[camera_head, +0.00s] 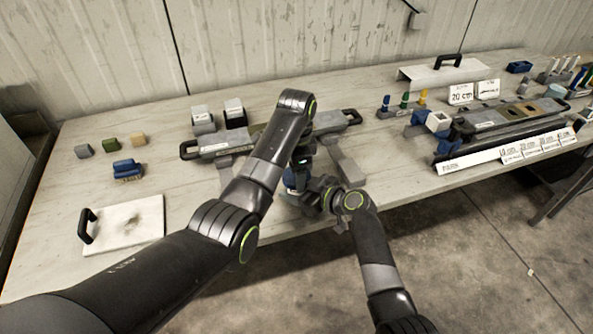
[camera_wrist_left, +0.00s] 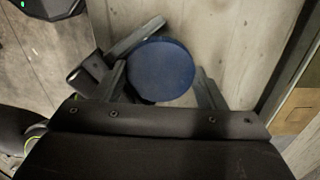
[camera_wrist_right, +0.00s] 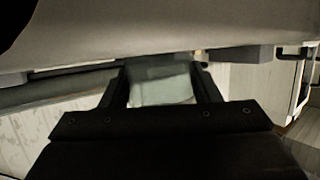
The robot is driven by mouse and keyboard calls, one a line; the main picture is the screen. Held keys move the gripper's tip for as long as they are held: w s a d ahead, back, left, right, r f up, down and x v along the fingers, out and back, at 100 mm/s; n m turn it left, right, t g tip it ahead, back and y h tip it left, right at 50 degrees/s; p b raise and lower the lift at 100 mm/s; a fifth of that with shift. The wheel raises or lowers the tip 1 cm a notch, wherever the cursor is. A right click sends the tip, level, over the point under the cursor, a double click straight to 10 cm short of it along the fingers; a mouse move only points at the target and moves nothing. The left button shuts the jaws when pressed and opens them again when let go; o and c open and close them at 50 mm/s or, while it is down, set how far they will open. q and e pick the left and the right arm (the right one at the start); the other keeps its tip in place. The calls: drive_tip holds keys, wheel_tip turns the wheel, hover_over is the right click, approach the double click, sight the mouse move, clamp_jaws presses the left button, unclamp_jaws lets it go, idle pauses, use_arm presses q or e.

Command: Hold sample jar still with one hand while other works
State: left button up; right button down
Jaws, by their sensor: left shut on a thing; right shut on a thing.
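The sample jar has a round dark blue lid (camera_wrist_left: 161,68), seen from above in the left wrist view. My left gripper (camera_wrist_left: 163,85) is shut on the lid, one finger on each side. In the right wrist view, the pale, translucent jar body (camera_wrist_right: 160,82) stands between the fingers of my right gripper (camera_wrist_right: 163,78), which is shut on it. In the head view both grippers meet at the near table edge, and my arms hide most of the jar; a bit of blue (camera_head: 290,182) shows there.
A grey rack with black handles (camera_head: 212,148) lies behind the grippers. A white board (camera_head: 135,222) and several small blocks (camera_head: 110,146) are at the left. Racks, label cards (camera_head: 461,94) and a long white strip (camera_head: 500,152) fill the right. Bare tabletop shows between.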

use_arm(q)
drive_tip(key=o, duration=0.9)
drive_tip(key=shift+o, duration=0.9)
drive_tip(key=shift+s, duration=0.1)
drive_tip(key=shift+d, duration=0.1)
